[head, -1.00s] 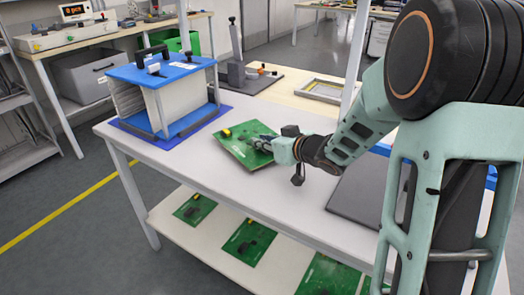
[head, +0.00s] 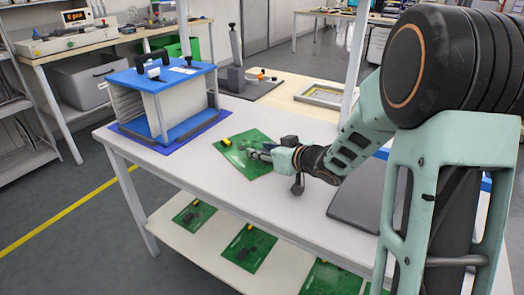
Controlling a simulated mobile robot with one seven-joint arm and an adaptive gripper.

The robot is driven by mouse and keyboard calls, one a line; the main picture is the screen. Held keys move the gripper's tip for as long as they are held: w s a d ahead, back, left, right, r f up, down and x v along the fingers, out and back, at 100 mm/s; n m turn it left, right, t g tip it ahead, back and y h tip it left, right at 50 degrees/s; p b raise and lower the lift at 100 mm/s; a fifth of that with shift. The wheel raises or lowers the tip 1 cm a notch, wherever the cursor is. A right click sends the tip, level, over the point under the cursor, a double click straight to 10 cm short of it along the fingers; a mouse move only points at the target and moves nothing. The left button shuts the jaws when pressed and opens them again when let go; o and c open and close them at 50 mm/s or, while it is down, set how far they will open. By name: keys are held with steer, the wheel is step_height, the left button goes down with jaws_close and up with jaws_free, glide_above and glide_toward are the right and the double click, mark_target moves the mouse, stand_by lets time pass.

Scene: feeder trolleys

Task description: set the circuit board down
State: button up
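The green circuit board (head: 238,163) lies on the white top of the trolley (head: 225,205), right of the blue-and-white rack. It looks flat on the surface or very close to it. A yellow part shows at its upper left edge. My gripper (head: 254,152) reaches in from the right, with its fingertips over the right half of the board. The fingers are small and partly merge with the board's parts, so I cannot tell if they still grip it.
The blue-and-white rack (head: 158,100) stands on a blue mat at the left. A dark grey pad (head: 366,200) lies to the right of the board. Several boards lie on the lower shelf (head: 170,232). A dark fixture (head: 238,80) stands behind. The front left tabletop is clear.

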steer(key=p+v, duration=0.2)
steer(key=v, duration=0.4)
steer(key=shift+s+d+r, duration=0.25)
steer(key=shift+s+d, duration=0.2)
steer(key=shift+s, duration=0.15)
